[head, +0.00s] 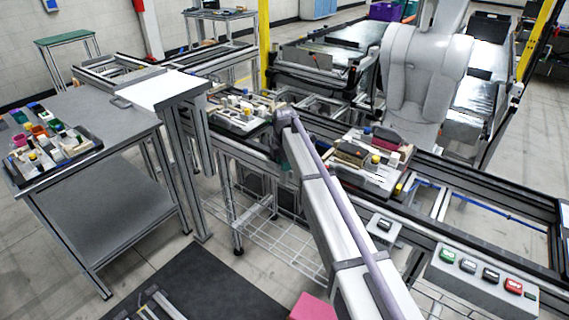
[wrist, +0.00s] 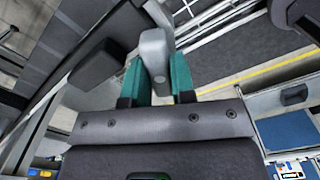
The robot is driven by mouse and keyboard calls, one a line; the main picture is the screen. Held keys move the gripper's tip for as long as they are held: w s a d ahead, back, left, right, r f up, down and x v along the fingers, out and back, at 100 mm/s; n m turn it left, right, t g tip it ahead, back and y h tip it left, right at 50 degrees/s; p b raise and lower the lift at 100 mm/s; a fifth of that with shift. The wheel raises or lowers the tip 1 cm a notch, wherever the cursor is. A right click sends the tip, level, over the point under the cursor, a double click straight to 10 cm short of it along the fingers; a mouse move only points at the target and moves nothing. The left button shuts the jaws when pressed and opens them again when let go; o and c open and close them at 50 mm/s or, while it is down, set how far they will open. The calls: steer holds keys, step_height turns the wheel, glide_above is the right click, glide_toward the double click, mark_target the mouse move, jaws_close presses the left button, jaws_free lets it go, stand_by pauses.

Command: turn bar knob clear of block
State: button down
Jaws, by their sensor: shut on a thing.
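My gripper (wrist: 157,78) has two teal fingers, which stand on either side of a light grey rounded bar, taken to be the bar knob (wrist: 154,48), in the wrist view. The fingers are shut on it, and its far end sticks out beyond them. A dark grey rounded block (wrist: 97,62) lies just left of the fingers, apart from them; I cannot tell whether it is the task's block. In the head view my gripper (head: 283,152) is low at the rail, mostly hidden by my arm, and the knob cannot be made out there.
A loaded pallet fixture (head: 235,125) stands left of my arm and another (head: 365,180) stands to the right, both on the rail frame. A grey table (head: 95,115) with a tray of parts (head: 85,150) is at the left. A button panel (head: 480,275) is at the front right.

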steer(key=m, duration=1.2)
steer(key=shift+m, duration=0.4)
stand_by(0.3)
steer(key=c, duration=1)
jaws_free()
steer(key=shift+o, duration=0.2)
step_height(320, 180, up, 11)
steer(key=p, duration=1.1)
